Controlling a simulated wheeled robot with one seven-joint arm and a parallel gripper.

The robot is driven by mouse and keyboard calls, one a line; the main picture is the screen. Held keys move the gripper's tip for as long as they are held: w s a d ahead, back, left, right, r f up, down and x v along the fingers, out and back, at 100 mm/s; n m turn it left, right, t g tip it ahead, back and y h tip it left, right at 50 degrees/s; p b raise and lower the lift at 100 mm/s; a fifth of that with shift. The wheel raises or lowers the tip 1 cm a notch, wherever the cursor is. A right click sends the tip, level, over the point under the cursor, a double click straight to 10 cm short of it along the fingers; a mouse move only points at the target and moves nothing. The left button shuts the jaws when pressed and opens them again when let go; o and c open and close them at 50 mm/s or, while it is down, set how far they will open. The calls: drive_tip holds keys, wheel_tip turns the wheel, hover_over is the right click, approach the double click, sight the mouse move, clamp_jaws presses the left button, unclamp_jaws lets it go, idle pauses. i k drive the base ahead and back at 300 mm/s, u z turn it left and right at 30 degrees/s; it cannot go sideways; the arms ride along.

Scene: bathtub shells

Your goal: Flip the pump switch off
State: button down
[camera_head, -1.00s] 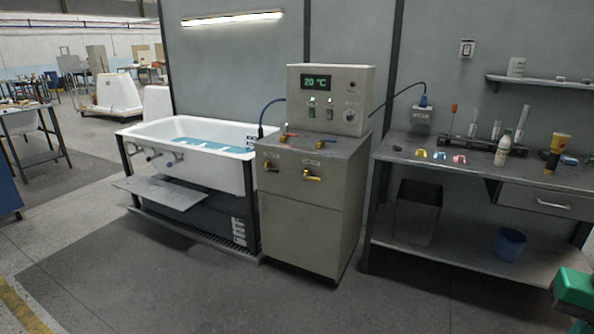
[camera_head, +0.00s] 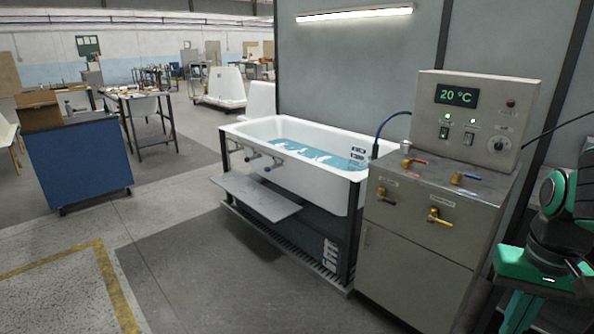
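The grey control box (camera_head: 480,118) stands on the cabinet at the right, with a lit display reading 20 °C. My green and black arm shows at the right edge, apart from the box. My gripper is not in view.
The cabinet (camera_head: 420,247) below has red, blue and yellow valve handles on its top and front. A white bathtub (camera_head: 310,174) with water stands left of it on a frame with a step plate (camera_head: 257,198). A blue cart (camera_head: 80,162) stands far left. Floor in front is clear.

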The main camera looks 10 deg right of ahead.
sight(444, 135)
drive_tip(key=z, duration=0.1)
drive_tip(key=i, duration=1.45)
drive_tip(key=z, duration=0.7)
drive_tip(key=i, duration=0.85)
drive_tip(key=z, duration=0.4)
